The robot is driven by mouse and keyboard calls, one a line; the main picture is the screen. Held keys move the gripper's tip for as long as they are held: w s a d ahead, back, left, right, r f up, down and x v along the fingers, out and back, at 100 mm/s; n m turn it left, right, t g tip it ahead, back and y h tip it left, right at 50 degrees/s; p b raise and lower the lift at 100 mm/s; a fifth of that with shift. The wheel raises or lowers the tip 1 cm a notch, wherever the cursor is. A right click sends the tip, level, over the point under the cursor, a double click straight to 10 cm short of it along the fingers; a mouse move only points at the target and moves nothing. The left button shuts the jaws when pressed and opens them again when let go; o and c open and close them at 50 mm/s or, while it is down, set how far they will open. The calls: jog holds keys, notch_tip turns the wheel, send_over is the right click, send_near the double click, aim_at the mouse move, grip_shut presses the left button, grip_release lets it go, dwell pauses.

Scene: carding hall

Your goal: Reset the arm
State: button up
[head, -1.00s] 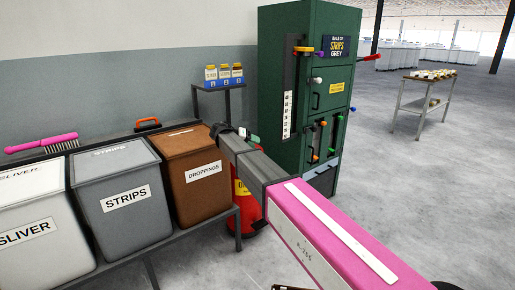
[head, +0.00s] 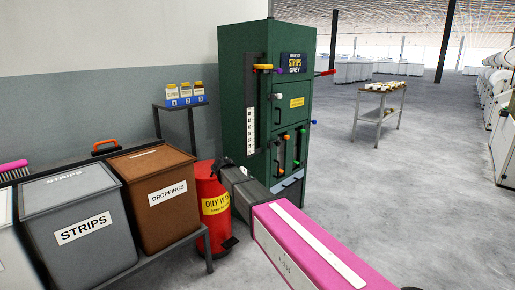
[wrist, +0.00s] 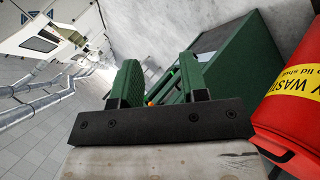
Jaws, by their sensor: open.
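My arm (head: 300,250), with a pink casing and a dark grey forearm, reaches from the lower right toward the green cabinet in the head view. Its far end is low, between the red waste can (head: 212,200) and the cabinet (head: 237,100). My gripper is hard to make out there. In the wrist view my gripper (wrist: 160,82) shows two green-padded fingers, apart, with nothing held between them. The green cabinet (wrist: 235,60) is beyond them, and the red can (wrist: 290,110) is close on the right.
A grey STRIPS bin (head: 75,205) and brown DROPPINGS bin (head: 150,200) stand on a bench at left. A small stand (head: 190,125) holds bottles behind them. A table (head: 379,113) stands further back. The floor (head: 430,190) at right is clear.

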jog(key=s+d+f+g+y, duration=0.1)
jog(key=s+d+f+y, duration=0.2)
jog(key=s+d+f, duration=0.2)
jog(key=s+d+f+g+y, duration=0.1)
jog(key=s+d+f+y, duration=0.2)
jog(key=s+d, duration=0.8)
jog(key=s+d+f+g+y, duration=0.1)
jog(key=s+d+f+y, duration=0.2)
jog(key=s+d+f, duration=0.5)
jog(key=shift+s+d+m+g, duration=0.2)
jog(key=shift+d+m+g, duration=0.1)
jog(key=shift+d, duration=0.3)
